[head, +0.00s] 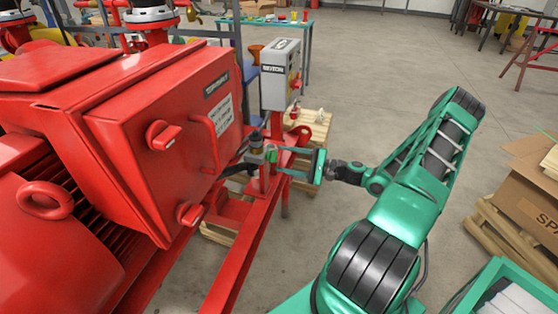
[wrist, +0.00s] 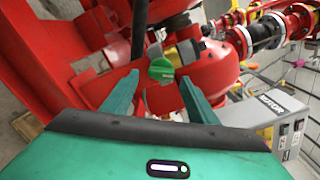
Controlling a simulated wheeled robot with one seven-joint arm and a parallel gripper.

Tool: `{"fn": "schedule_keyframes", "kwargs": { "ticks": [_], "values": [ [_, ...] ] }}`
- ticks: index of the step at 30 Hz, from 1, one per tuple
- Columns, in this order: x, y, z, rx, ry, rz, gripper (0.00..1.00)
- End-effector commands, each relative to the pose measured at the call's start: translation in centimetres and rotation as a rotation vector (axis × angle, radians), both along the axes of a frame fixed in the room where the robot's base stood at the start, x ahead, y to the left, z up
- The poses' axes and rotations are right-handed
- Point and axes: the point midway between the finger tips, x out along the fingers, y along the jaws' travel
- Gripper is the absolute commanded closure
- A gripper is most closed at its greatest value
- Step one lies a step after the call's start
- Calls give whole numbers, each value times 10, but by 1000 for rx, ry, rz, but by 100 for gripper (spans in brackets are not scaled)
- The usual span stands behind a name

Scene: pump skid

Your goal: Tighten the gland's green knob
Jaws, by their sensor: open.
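The green knob (wrist: 161,69) shows in the wrist view between and just beyond my two fingertips. It has a raised grip bar that looks tilted in the picture. In the head view the knob (head: 271,155) is small, beside the red frame post. My gripper (wrist: 158,82) is open, with one finger on each side of the knob in the picture; I cannot tell whether either touches it. In the head view my gripper (head: 283,161) reaches in from the right. The gland body behind the knob is partly hidden.
A red box (head: 165,130) with red knobs and a handle stands left of my gripper. A grey motor control box (head: 280,75) stands behind it and also shows in the wrist view (wrist: 275,110). Red frame rails run below. Open floor lies behind my arm; cardboard boxes (head: 535,185) stand at right.

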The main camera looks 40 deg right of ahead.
Motion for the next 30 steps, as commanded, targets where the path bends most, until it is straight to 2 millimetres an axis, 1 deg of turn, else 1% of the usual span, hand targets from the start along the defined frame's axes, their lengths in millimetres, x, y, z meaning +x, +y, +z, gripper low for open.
{"fn": "schedule_keyframes", "kwargs": {
  "ticks": [1, 6, 9, 13, 19, 30],
  "values": [
    [-8, -7, 0, -1, 2, -3, 47],
    [-34, -28, 0, -2, 2, -4, 47],
    [-47, -38, -1, -2, 3, -4, 47],
    [-60, -48, -1, -2, 2, -3, 47],
    [-69, -55, -1, -2, 3, -2, 47],
    [-70, -55, -1, -2, 3, -2, 47]
  ]
}}
